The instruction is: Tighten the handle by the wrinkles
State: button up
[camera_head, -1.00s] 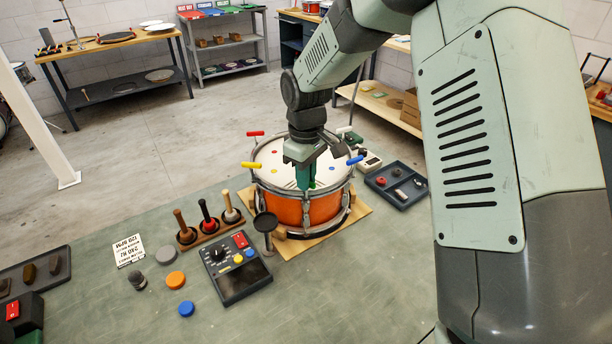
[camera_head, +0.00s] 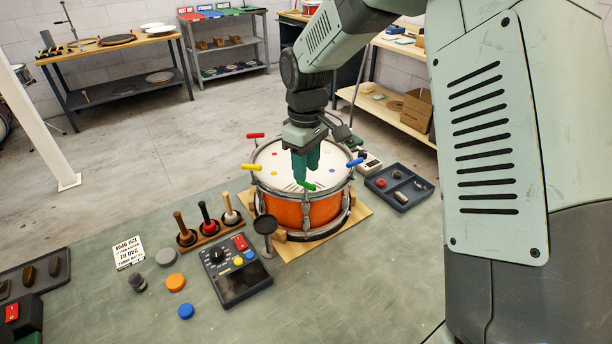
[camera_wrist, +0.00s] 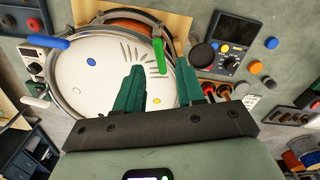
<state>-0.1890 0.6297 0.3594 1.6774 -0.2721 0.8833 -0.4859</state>
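The orange drum (camera_head: 290,212) stands on the bench with a white head (camera_head: 275,160). Dark wrinkle lines (camera_wrist: 130,52) mark the head beside the green handle (camera_wrist: 158,56), at the drum's near rim. The green handle also shows in the head view (camera_head: 307,186), just below my fingers. My gripper (camera_head: 304,178) points down over the near part of the drum. In the wrist view my gripper (camera_wrist: 160,68) is open, with the green handle between the fingertips and gaps on both sides. Whether the fingers reach down to its height I cannot tell.
Other rim handles are red (camera_head: 256,135), yellow (camera_head: 251,167) and blue (camera_head: 354,162); a white one (camera_wrist: 36,101) shows in the wrist view. A control box (camera_head: 236,270), a mallet rack (camera_head: 208,233) and a small black stand (camera_head: 266,226) are close by. A dark tray (camera_head: 398,185) lies right.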

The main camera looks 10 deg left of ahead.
aim_at(307, 183)
notch_tip(307, 183, up, 7)
dwell(0.3)
jog(key=s+d+r+m+t, duration=0.3)
jog(key=s+d+r+m, duration=0.3)
jog(key=s+d+r, duration=0.6)
jog(key=s+d+m+t, duration=0.1)
jog(key=s+d+m, duration=0.2)
jog(key=s, duration=0.4)
jog(key=s+d+r+m+t, duration=0.1)
jog(key=s+d+m, duration=0.2)
jog(key=s+d, duration=0.3)
jog(key=shift+s+d+m+t, duration=0.2)
jog(key=shift+s+m+t, duration=0.1)
jog(key=shift+s+m, duration=0.1)
